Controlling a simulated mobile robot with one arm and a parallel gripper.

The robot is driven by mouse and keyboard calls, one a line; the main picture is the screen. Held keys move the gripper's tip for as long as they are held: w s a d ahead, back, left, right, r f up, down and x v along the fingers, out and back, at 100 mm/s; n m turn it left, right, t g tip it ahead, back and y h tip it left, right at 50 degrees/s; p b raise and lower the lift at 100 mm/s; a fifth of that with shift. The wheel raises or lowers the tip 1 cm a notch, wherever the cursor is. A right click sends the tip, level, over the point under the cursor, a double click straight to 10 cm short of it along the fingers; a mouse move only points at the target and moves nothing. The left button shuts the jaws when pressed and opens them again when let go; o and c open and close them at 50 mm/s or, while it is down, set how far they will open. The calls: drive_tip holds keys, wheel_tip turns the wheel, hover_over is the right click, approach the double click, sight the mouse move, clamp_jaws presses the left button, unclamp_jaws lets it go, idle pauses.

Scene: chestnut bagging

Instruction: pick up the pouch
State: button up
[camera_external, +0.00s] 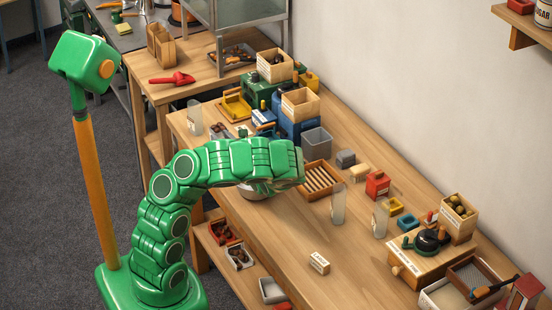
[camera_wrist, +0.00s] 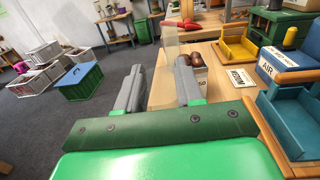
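A clear, upright pouch (camera_external: 195,118) stands near the far left corner of the workbench. In the wrist view a see-through upright sheet, apparently this pouch (camera_wrist: 168,42), shows beyond my fingers, between and above their tips. Its outline is faint. My gripper (camera_wrist: 159,66) has its two grey fingers spread apart, with nothing held between them. It is short of the pouch, with a gap of bench between. In the external view my arm reaches over the bench and the fingers are hidden or too small to tell. Two other clear pouches stand mid-bench, one (camera_external: 338,205) left of the other (camera_external: 379,222).
Dark brown chestnuts (camera_wrist: 190,60) lie beside the pouch. A yellow tray (camera_wrist: 237,47), a label plate (camera_wrist: 238,78) and blue bins (camera_wrist: 290,120) crowd the right in the wrist view. A pale bowl (camera_external: 252,193) sits under my arm. The front bench around a small box (camera_external: 319,263) is mostly clear.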

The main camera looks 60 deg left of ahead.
drive_tip(key=shift+s+a, duration=0.1)
drive_tip(key=shift+a, duration=0.65)
clamp_jaws()
